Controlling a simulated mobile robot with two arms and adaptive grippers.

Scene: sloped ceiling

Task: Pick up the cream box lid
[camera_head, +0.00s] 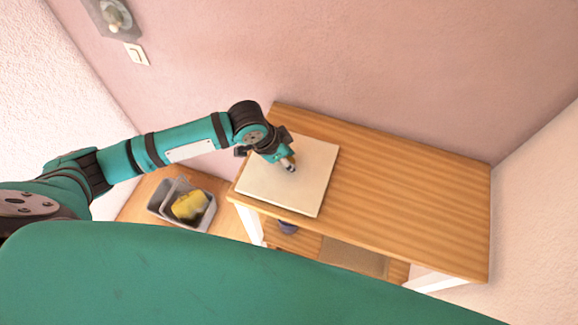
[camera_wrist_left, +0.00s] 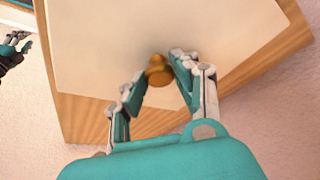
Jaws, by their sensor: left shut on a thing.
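The cream box lid (camera_head: 310,185) is a flat, pale square on the left end of the wooden table's top. My left gripper (camera_head: 289,165) is over the middle of the lid in the head view. In the left wrist view, a small golden-brown knob (camera_wrist_left: 158,72) stands up from the lid (camera_wrist_left: 100,40), and my left gripper's fingers (camera_wrist_left: 158,85) are closed on it from both sides. I cannot tell whether the lid is lifted at all. Whatever is under the lid is hidden. My right gripper does not show clearly in the head view.
The wooden table (camera_head: 410,200) has a bare top to the right of the lid. A grey divided container (camera_head: 209,215) with a yellow thing (camera_head: 189,205) in it is on a lower wooden surface at the left. A dark round thing (camera_head: 287,228) is below the tabletop. Pink walls stand behind.

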